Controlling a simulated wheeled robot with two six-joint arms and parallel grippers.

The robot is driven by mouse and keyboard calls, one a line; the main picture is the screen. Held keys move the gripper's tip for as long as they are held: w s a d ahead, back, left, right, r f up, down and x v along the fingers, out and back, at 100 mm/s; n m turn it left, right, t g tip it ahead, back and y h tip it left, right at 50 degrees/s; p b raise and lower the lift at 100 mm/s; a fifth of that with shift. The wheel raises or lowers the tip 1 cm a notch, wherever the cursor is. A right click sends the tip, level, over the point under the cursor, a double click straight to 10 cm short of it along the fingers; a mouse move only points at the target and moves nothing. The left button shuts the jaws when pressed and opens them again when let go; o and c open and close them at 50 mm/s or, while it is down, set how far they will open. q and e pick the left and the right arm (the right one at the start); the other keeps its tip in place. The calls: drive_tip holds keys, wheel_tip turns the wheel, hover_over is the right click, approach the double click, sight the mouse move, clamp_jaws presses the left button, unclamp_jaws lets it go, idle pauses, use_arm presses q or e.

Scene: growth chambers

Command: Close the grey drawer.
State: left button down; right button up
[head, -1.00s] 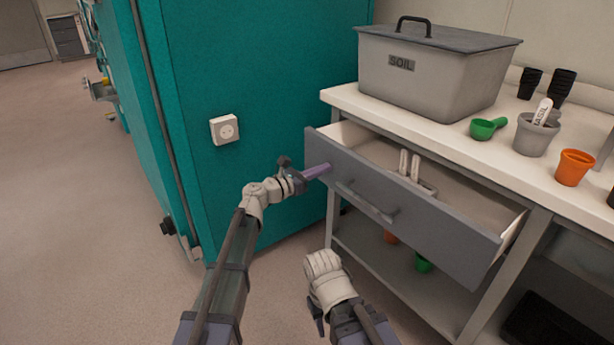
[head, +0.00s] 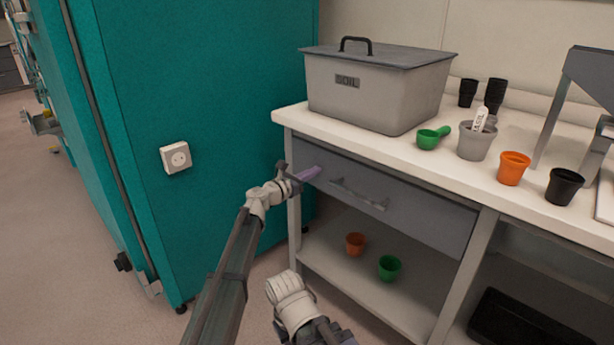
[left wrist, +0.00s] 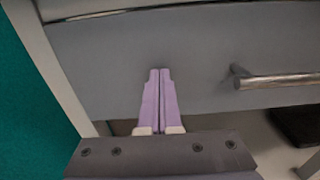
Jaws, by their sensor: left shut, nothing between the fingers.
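The grey drawer (head: 400,205) sits under the white bench top, its front flush with the frame in the head view, with no inside showing. Its bar handle (head: 358,195) is on the front, and it also shows at the right of the left wrist view (left wrist: 275,81). My left gripper (head: 314,172) is shut and empty, its purple fingertips at the left part of the drawer front. In the left wrist view the closed fingers (left wrist: 158,75) point at the grey front, touching or very near it. My right arm's wrist shows low in the head view; its fingers are not visible.
A grey soil bin (head: 375,95), green scoop (head: 432,137), grey pot (head: 475,142), orange pot (head: 513,168) and black pot (head: 564,186) stand on the bench top (head: 400,150). A teal cabinet (head: 220,90) stands close on the left. Two pots are on the lower shelf (head: 335,275).

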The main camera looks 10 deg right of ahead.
use_arm(q)
drive_tip(key=shift+w+d+r, duration=0.1)
drive_tip(key=shift+w+d, duration=0.2)
drive_tip(key=shift+w, duration=0.05)
use_arm(e)
drive_tip(key=shift+a, duration=0.1)
use_arm(q)
drive_tip(key=v, duration=1.5)
use_arm(e)
drive_tip(key=shift+a, duration=0.5)
